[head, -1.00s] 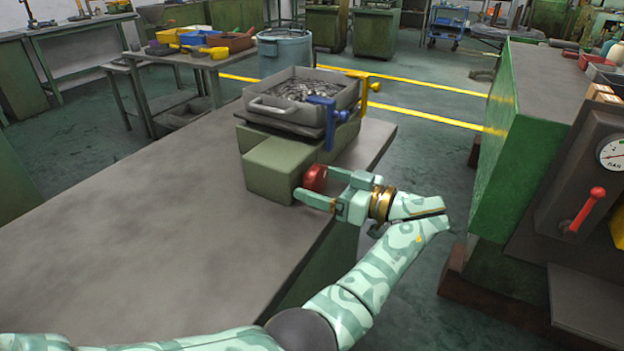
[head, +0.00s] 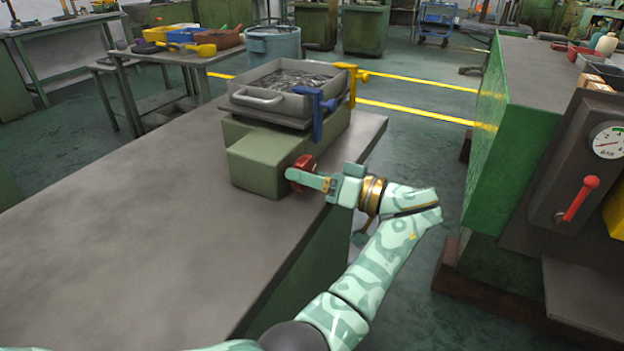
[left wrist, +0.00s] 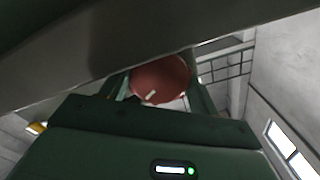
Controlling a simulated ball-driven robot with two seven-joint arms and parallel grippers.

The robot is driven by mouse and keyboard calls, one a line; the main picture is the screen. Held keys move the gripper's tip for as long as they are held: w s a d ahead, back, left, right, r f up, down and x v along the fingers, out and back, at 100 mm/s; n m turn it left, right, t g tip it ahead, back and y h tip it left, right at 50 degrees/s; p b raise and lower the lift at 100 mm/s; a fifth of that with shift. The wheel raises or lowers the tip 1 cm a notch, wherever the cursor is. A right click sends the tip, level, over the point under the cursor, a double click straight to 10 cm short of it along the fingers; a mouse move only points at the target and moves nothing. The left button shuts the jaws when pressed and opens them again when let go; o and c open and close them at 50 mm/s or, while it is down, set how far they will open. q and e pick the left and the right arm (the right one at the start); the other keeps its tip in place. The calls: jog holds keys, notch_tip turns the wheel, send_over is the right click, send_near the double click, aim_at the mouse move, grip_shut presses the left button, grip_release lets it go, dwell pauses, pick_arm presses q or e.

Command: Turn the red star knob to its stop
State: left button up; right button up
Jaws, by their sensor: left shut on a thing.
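The red star knob (head: 303,168) sits on the right side of a green block-shaped machine (head: 262,160) on the grey workbench. My left gripper (head: 304,174) reaches it from the right and is shut on it, with one finger across the knob's front. The finger hides part of the knob. In the left wrist view the knob (left wrist: 162,80) shows as a red disc with a pale mark low on its face, between the two fingers. My right gripper is not in view.
A grey tray of metal pieces (head: 262,97) stands on the machine, beside a blue clamp (head: 318,116) and a yellow clamp (head: 353,85). A green cabinet with a gauge and red lever (head: 581,198) stands at right. The bench (head: 120,230) is clear at left.

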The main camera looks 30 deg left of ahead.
pick_arm(q)
jog(key=o, duration=1)
jog(key=shift+c, duration=0.2)
